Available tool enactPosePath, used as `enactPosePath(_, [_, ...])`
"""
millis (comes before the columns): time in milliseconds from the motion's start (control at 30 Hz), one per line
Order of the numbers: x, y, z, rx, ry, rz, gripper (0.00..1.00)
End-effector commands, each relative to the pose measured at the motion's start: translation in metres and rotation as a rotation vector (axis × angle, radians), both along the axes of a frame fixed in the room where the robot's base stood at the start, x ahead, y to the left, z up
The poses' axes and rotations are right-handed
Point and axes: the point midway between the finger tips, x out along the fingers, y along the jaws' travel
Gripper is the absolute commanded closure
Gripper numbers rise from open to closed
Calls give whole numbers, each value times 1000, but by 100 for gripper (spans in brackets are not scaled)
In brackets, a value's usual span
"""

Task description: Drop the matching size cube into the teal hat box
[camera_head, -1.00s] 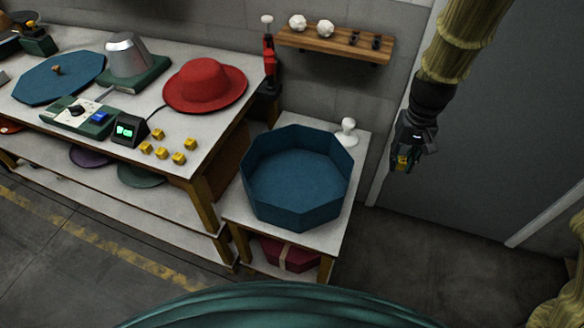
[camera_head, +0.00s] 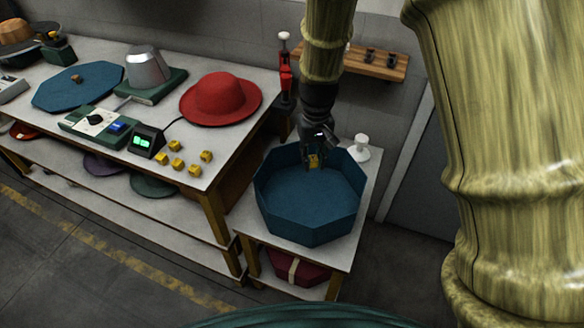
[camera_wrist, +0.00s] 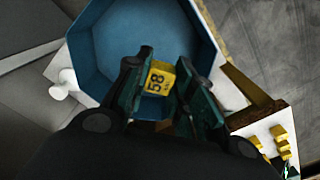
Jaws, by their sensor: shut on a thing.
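The teal hat box (camera_head: 305,207) is an open octagonal box on a small white-topped side table. It also shows in the wrist view (camera_wrist: 120,45), under my gripper. My gripper (camera_head: 314,162) is shut on a yellow cube (camera_wrist: 158,78) marked 58. It holds the cube over the back part of the box opening; the exact height above the floor of the box is hard to tell. Several other yellow cubes (camera_head: 177,163) lie on the workbench in front of a small display (camera_head: 146,141) with green digits too small to read.
A red hat (camera_head: 220,98), a metal hat block (camera_head: 149,68) and a teal octagonal lid (camera_head: 77,88) stand on the workbench (camera_head: 205,145). A white knobbed stand (camera_head: 360,149) is behind the box. A wooden wall shelf (camera_head: 385,63) is above. A red box (camera_head: 297,268) sits below.

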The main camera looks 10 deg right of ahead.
Motion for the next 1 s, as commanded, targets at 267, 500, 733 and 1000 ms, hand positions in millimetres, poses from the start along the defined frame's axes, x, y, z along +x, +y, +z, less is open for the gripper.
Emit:
enactPosePath(267, [17, -7, -30, -2, 6, 76, 86])
enactPosePath(500, [27, -11, -64, -1, 3, 142, 86])
enactPosePath(733, [30, -14, -83, 0, 0, 172, 86])
enactPosePath(1000, [31, -14, -97, 0, 0, 176, 86])
